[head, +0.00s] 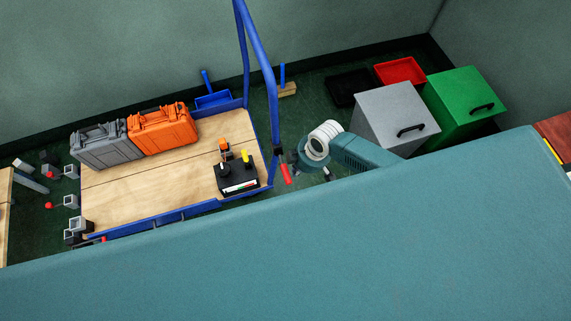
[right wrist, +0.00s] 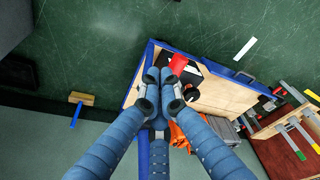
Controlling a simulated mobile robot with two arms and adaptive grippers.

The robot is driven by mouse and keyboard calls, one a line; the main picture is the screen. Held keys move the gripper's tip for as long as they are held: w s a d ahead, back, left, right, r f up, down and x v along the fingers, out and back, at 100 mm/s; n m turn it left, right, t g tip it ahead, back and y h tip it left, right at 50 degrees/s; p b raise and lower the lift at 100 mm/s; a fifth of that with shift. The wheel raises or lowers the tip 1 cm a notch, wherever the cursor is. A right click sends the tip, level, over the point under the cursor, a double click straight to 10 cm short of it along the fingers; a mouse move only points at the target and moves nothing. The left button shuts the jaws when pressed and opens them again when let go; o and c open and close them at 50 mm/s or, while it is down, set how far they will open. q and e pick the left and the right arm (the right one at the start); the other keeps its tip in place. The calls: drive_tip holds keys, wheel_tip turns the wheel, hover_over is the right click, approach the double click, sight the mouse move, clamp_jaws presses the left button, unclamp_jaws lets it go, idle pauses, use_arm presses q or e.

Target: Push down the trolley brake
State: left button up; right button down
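The trolley has a wooden deck (head: 120,185), a blue rim and a tall blue push handle (head: 262,65); it also shows in the right wrist view (right wrist: 208,98). A red lever (head: 286,174), which looks like the trolley brake, sticks out at the handle end. In the right wrist view the red lever (right wrist: 178,64) shows just past my fingertips, partly covered by them. My right gripper (head: 297,160) is right beside the lever. Its fingers (right wrist: 162,76) come together with nothing visible between them. I cannot tell whether they touch the lever. My left gripper is not in view.
A grey case (head: 106,146), an orange case (head: 163,130) and a black device (head: 238,177) stand on the deck. A grey bin (head: 395,115), a green bin (head: 465,105) and a red tray (head: 400,71) are to the right.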

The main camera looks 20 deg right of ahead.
drive_tip(key=v, duration=1.2)
idle(0.3)
drive_tip(key=s+d+f+m+t+h, duration=0.1)
drive_tip(key=s+d+f+m, duration=0.25)
drive_tip(key=f, duration=0.65)
drive_tip(key=s+d+f+m+h, duration=0.1)
drive_tip(key=s+d+f+m, duration=0.25)
drive_tip(key=f, duration=0.75)
drive_tip(key=s+f+m, duration=0.1)
drive_tip(key=s+f, duration=0.4)
drive_tip(key=s, duration=0.8)
drive_tip(key=s+a+f+g, duration=0.1)
drive_tip(key=s+f, duration=0.5)
drive_tip(key=s, duration=0.7)
drive_tip(key=shift+s+a+f+m+g, duration=0.15)
drive_tip(key=shift+s+a+m+g, duration=0.15)
drive_tip(key=shift+s+m, duration=0.1)
